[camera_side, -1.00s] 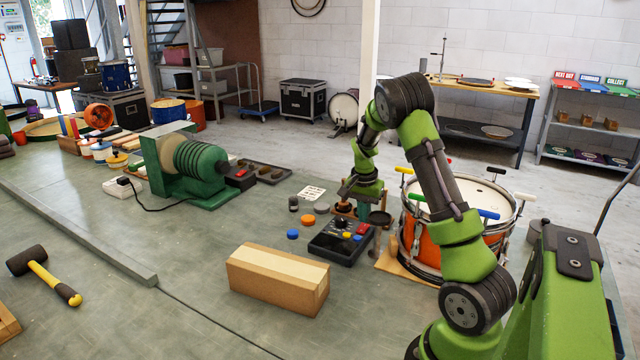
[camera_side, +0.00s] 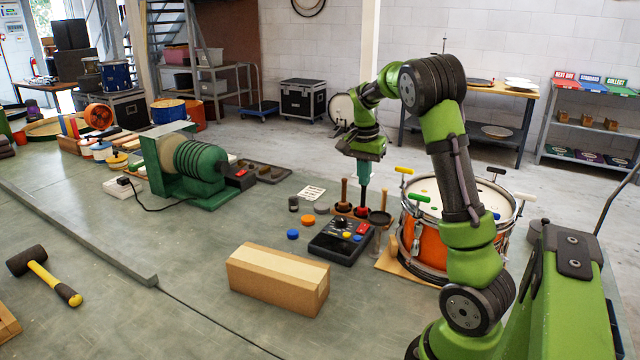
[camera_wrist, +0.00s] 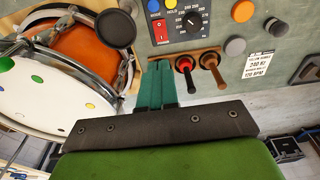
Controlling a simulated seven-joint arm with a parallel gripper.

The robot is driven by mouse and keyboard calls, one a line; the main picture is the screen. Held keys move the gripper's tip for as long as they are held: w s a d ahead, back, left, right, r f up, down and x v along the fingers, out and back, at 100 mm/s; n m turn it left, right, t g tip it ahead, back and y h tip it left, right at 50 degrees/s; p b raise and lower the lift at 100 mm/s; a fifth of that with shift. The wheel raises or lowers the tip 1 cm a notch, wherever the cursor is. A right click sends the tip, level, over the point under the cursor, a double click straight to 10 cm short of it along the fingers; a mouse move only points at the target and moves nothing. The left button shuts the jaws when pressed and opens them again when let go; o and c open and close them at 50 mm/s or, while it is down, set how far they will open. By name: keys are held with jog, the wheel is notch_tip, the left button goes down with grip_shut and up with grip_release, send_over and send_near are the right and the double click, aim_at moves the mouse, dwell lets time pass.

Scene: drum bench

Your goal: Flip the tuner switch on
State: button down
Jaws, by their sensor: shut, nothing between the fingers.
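The tuner (camera_side: 330,246) is a black box with a dial and coloured buttons on the bench, in front of the wooden stand. In the wrist view its panel (camera_wrist: 203,38) shows at the top, with a red rocker switch (camera_wrist: 161,31) at its left edge beside the dial (camera_wrist: 192,20). I cannot tell which way the switch is set. My gripper (camera_side: 364,207) points down over the stand, behind the tuner. Its green fingers (camera_wrist: 160,68) are together and empty, apart from the switch. In the side view they hide part of the stand.
The wooden stand (camera_wrist: 150,58) holds a red-and-black tool (camera_wrist: 185,66) and a brown-handled tool (camera_wrist: 210,62) close beside my fingers. The orange drum (camera_side: 425,238) stands right of the tuner. A cardboard box (camera_side: 275,285) lies in front. Blue (camera_side: 292,234) and orange (camera_side: 308,221) discs lie left.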

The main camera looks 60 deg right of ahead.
aim_at(365, 225)
jog(key=shift+w+d, duration=0.1)
jog(key=shift+d, duration=0.6)
jog(key=f, duration=0.4)
jog(key=d+f, duration=0.1)
jog(key=f, duration=0.9)
jog(key=shift+d, duration=0.35)
jog(key=shift+d+f, duration=0.1)
jog(key=shift+f, duration=0.15)
